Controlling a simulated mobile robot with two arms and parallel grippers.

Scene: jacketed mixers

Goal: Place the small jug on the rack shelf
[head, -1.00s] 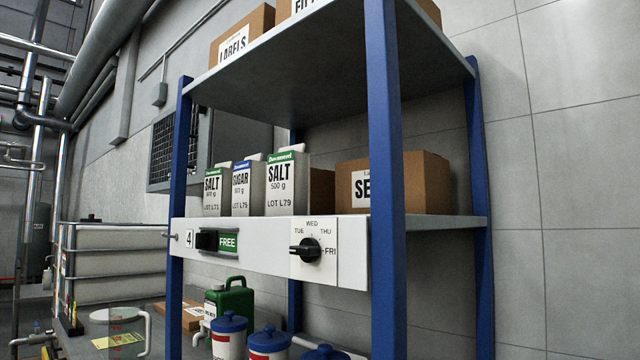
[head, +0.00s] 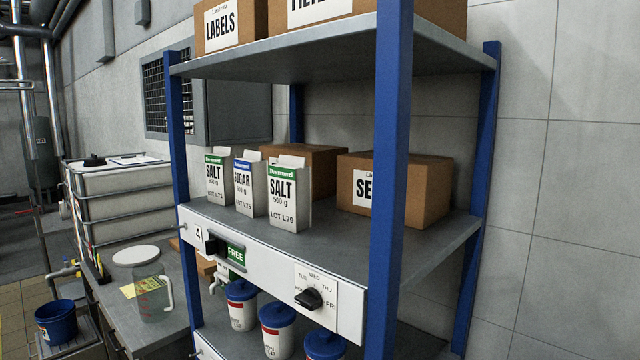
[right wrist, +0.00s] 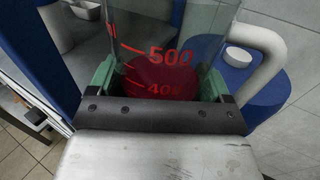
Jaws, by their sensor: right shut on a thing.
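My right gripper (right wrist: 162,84) is shut on a clear jug (right wrist: 185,52) with red marks "500" and "400" in the right wrist view. The jug sits between the green finger pads, its pale handle to the right. A red round patch shows through its wall. My grippers and this held jug do not show in the head view. The rack shelf (head: 340,236) is the grey middle board between blue posts. Another clear jug (head: 152,300) with red marks and a pale handle stands on the steel bench, with no gripper at it.
Salt and sugar cartons (head: 245,186) stand on the shelf's left part. Brown boxes (head: 425,185) sit behind and right. The shelf's front middle and right are bare. A blue front post (head: 390,170) stands before the right part. Blue-lidded tubs (head: 278,330) stand below.

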